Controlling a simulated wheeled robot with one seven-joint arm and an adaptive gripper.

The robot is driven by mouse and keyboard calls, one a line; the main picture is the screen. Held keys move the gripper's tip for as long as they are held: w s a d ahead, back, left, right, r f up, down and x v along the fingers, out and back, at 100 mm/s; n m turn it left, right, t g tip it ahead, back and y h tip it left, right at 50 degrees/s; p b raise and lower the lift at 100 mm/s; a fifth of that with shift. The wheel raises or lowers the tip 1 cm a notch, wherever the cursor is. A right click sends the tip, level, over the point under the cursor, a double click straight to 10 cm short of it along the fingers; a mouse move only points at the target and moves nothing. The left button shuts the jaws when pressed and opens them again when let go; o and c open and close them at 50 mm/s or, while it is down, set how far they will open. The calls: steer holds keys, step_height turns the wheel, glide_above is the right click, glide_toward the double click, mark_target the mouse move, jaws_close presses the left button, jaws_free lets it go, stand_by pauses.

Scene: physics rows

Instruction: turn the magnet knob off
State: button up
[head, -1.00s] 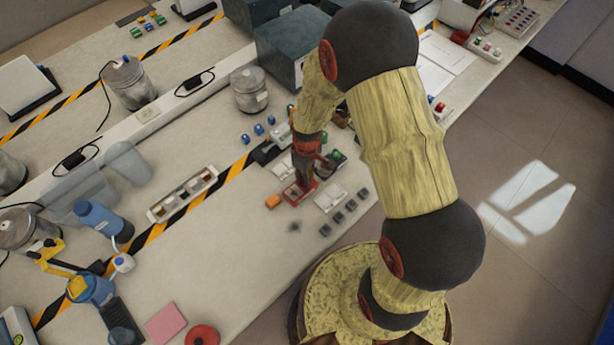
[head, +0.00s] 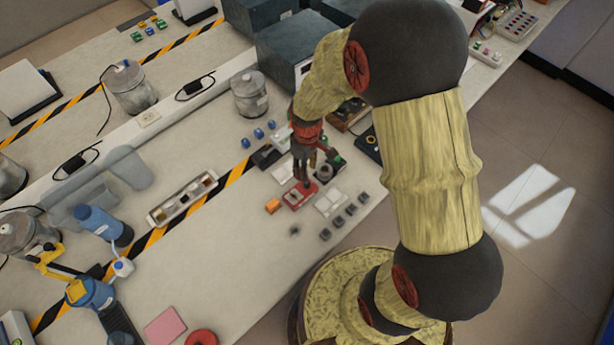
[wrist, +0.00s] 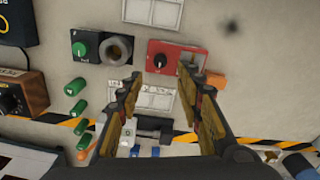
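A black knob (wrist: 160,61) sits on a red box (wrist: 171,46), which also shows in the head view (head: 293,199). A green knob (wrist: 79,49) sits on a dark box beside a round metal cylinder (wrist: 117,50). My gripper (wrist: 166,88) is open and empty, its two fingers apart below the red box in the picture. In the head view my gripper (head: 306,180) hangs over the red box's far edge, partly hiding it.
White labelled panels (wrist: 153,12) lie near both boxes. An orange block (head: 272,206) is beside the red box. Several small dark blocks (head: 338,222) line the near side. Striped tape (head: 235,174) crosses the bench.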

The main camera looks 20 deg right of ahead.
steer(key=shift+r, duration=2.05)
steer(key=s+r+m+t+b, duration=0.2)
steer(key=s+r+m, duration=0.1)
steer(key=s+r, duration=0.5)
steer(key=s+r+m+t+b, duration=0.2)
steer(key=s+r, duration=0.6)
steer(key=r, duration=0.6)
steer(key=shift+s+r+m+t+b, duration=0.2)
steer(key=shift+r+m+t+b, duration=0.15)
steer(key=shift+m+t, duration=0.55)
